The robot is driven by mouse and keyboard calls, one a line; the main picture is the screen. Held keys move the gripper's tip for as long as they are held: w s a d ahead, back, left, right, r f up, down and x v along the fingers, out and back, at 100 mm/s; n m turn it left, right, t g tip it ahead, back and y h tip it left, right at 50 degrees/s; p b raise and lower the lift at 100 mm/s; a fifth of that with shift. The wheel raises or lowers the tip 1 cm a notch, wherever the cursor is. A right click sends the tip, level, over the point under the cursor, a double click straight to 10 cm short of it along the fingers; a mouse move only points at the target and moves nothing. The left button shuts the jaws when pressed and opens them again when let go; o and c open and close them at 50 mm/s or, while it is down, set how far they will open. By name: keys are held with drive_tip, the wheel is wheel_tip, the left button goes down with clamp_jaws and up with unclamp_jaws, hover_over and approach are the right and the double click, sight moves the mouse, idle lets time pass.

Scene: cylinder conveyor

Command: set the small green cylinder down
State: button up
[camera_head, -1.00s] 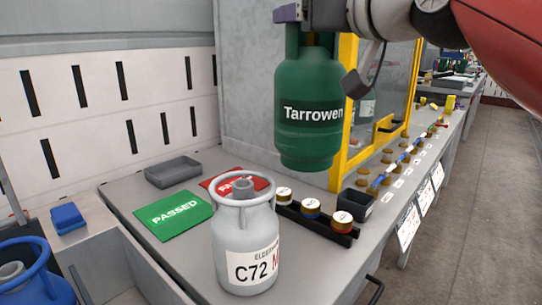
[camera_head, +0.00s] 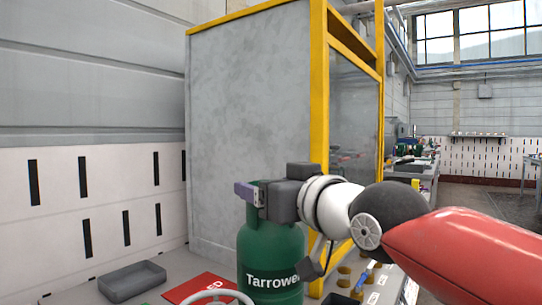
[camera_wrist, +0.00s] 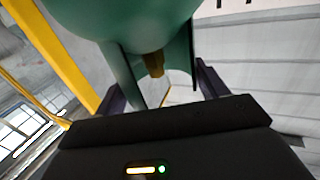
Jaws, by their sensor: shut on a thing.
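The small green cylinder (camera_head: 270,258), lettered "Tarrowen", hangs upright from my gripper (camera_head: 252,192) in the head view. My gripper is shut on its top; the exact grip on the collar is hard to see. In the wrist view the green body (camera_wrist: 130,22) fills the upper part, with a brass valve (camera_wrist: 153,64) between my gripper's fingers (camera_wrist: 160,88). The cylinder's bottom is cut off by the head view's lower edge, so I cannot tell whether it touches the bench.
A grey tray (camera_head: 132,280) and a red card (camera_head: 205,289) lie on the bench left of the cylinder. A pale ring handle (camera_head: 215,298) shows at the bottom edge. A yellow-framed grey cabinet (camera_head: 250,130) stands close behind. Small brass parts (camera_head: 343,272) are to the right.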

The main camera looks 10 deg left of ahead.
sight(271, 249)
wheel_tip(271, 249, down, 10)
drive_tip(key=shift+r+b, duration=0.15)
drive_tip(key=shift+b, duration=0.3)
drive_tip(key=shift+f, duration=0.2)
drive_tip(key=o, duration=2)
drive_tip(key=shift+f, duration=0.1)
drive_tip(key=shift+o, duration=0.2)
drive_tip(key=b+v, duration=0.1)
drive_tip(key=v, duration=1.1)
drive_tip(key=shift+b, duration=0.35)
